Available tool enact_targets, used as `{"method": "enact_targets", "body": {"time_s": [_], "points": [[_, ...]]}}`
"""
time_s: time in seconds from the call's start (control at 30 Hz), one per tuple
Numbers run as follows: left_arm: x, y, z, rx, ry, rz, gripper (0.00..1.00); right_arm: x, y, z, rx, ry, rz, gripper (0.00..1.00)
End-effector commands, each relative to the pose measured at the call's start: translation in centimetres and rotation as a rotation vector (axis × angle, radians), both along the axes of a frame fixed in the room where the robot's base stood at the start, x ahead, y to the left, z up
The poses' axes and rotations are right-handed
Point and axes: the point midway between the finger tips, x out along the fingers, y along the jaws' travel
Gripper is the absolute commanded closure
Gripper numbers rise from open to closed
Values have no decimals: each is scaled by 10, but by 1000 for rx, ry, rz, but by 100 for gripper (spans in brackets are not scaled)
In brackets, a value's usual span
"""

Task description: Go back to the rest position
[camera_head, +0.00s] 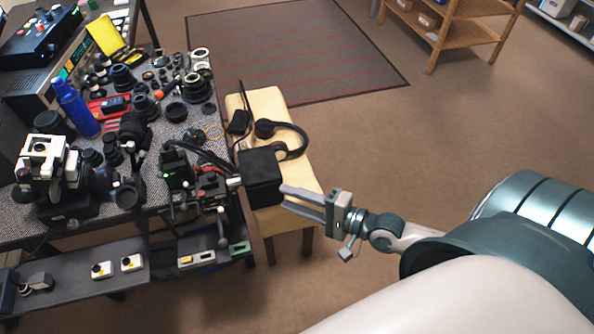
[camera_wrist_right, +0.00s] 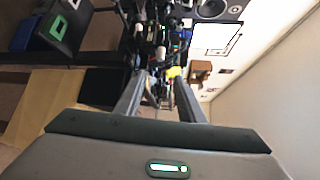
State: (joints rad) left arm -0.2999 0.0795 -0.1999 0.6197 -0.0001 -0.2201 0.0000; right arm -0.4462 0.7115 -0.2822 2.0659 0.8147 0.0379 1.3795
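My right gripper (camera_head: 284,196) reaches in from the right in the head view, its fingertips at the right edge of a black box (camera_head: 262,178). I cannot tell whether they touch it. In the right wrist view my right gripper (camera_wrist_right: 159,82) shows its two fingers apart, with nothing held between them. My left gripper is not in the head view.
The black box and black headphones (camera_head: 290,135) are on a light wooden stool (camera_head: 268,103). To its left is a workbench (camera_head: 18,226) crowded with lenses, a blue bottle (camera_head: 76,108) and instruments. Open floor (camera_head: 390,150) lies right of the stool; a wooden shelf (camera_head: 455,38) stands farther back.

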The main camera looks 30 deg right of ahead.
Motion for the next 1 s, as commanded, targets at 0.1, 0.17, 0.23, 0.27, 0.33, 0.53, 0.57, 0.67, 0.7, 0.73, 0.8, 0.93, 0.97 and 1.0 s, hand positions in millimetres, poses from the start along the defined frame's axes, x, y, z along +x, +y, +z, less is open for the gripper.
{"method": "enact_targets", "body": {"time_s": [0.1, 0.17, 0.23, 0.27, 0.33, 0.53, 0.57, 0.67, 0.7, 0.73, 0.8, 0.93, 0.97, 1.0], "points": [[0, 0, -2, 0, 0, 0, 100, -7, -4, 0, -1, 2, 1, 64], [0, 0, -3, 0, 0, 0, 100, -8, -5, 1, 0, 1, 1, 64], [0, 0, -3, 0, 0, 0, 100, -9, -5, 1, 0, 1, 1, 64], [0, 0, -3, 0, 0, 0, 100, -10, -5, 2, 0, 1, 1, 64], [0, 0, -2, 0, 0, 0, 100, -10, -5, 2, 0, 1, 1, 64], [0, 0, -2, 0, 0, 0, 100, -9, -5, 2, 0, 1, 0, 64], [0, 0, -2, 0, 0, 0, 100, -9, -5, 2, 0, 1, 0, 64], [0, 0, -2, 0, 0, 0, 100, -9, -5, 2, 0, 1, 0, 64], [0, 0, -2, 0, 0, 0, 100, -9, -5, 2, 0, 1, 0, 64], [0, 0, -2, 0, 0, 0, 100, -9, -5, 2, 0, 1, 0, 64], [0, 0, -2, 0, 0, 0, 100, -9, -6, 0, -3, 1, 0, 64], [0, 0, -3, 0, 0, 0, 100, -7, -11, -12, -38, 2, -10, 64], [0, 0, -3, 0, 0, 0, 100, -6, -13, -18, -55, 3, -15, 64], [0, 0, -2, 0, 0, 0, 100, -5, -16, -27, -83, 4, -22, 64]]}}
